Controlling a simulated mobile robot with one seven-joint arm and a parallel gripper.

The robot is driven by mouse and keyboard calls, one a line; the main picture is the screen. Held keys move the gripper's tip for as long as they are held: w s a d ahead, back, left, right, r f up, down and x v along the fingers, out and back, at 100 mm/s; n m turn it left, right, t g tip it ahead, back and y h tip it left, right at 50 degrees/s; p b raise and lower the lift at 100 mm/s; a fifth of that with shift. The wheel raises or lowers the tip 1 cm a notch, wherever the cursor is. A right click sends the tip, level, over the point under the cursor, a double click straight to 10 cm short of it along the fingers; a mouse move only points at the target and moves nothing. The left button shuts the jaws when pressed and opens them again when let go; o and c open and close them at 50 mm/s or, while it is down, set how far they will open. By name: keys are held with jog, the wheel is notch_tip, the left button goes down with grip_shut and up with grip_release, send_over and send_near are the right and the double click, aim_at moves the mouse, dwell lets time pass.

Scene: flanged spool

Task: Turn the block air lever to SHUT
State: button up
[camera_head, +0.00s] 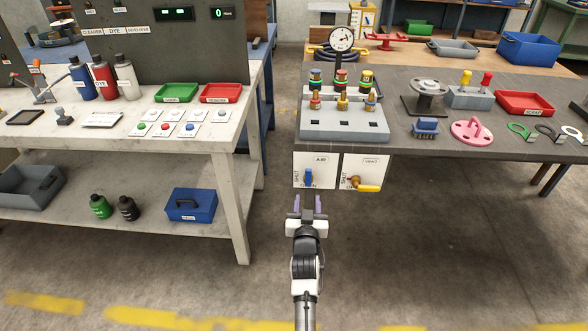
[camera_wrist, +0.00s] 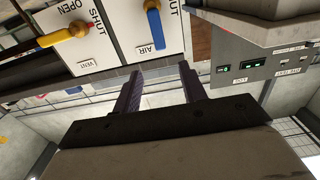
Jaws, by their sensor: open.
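The AIR plate (camera_head: 302,162) is white and hangs on the front of the right bench, marked SHUT at its left side and OPEN at its bottom. Its blue lever (camera_head: 309,177) stands roughly vertical, its lower part near the OPEN mark. The blue lever also shows in the wrist view (camera_wrist: 154,28), which is upside down. My gripper (camera_head: 307,203) is open and empty, just below the blue lever in the head view. In the wrist view its two purple fingers (camera_wrist: 160,75) are spread apart, and the lever lies beyond their tips, not between them.
The VENT plate (camera_head: 372,165) with a yellow lever (camera_head: 368,188) pointing right is close beside the AIR plate. The right bench (camera_head: 400,154) overhangs both. The left bench's leg (camera_head: 232,210) stands to the left. The floor around my arm is clear.

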aim_at(309, 173)
jog(key=w, duration=1.3)
jog(key=shift+w+r, duration=0.1)
jog(key=shift+w, duration=0.2)
jog(key=shift+c, duration=0.4)
grip_shut()
